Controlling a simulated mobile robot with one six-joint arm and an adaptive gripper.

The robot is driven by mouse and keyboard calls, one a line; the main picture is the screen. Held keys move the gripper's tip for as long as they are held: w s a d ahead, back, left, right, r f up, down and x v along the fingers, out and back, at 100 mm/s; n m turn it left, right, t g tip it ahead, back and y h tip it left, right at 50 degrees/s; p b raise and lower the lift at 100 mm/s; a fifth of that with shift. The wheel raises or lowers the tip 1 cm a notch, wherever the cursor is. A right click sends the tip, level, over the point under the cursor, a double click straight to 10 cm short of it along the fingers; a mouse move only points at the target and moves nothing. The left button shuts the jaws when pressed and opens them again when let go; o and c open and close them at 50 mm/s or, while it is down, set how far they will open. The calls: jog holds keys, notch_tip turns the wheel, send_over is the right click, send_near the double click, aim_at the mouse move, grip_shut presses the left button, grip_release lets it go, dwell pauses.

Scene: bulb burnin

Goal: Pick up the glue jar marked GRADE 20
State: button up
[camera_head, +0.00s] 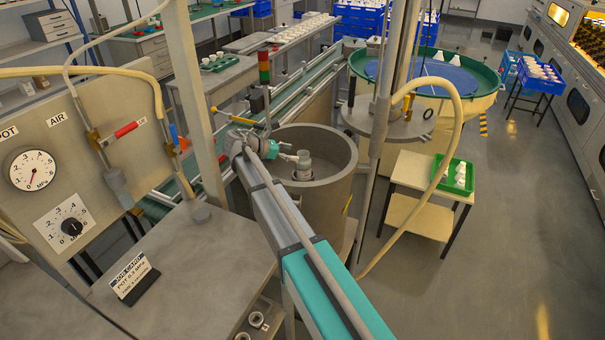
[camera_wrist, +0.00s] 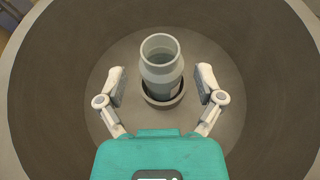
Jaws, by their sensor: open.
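A pale grey-green open-topped jar (camera_wrist: 161,72) stands upright in a low round holder (camera_wrist: 163,101) on the floor of a deep round grey pot. No GRADE 20 marking can be read on it. My gripper (camera_wrist: 161,84) is open, with one finger on each side of the jar and gaps between fingers and jar. In the head view the jar (camera_head: 303,163) shows inside the pot, to the right of my gripper (camera_head: 284,156). The jar's lower part is hidden by the holder.
A small table with a green tray (camera_head: 455,176) is further right. A panel with gauges (camera_head: 34,171) and a bench with a job card (camera_head: 132,277) are at left.

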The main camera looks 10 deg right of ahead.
aim_at(304, 153)
jog(key=shift+d, duration=0.15)
jog(key=shift+b+x, duration=1.2)
jog(key=shift+x, duration=1.9)
jog(key=shift+c, duration=0.3)
grip_shut()
jog(key=shift+r, duration=0.15)
notch_tip(304, 153, up, 10)
jog(key=p, duration=1)
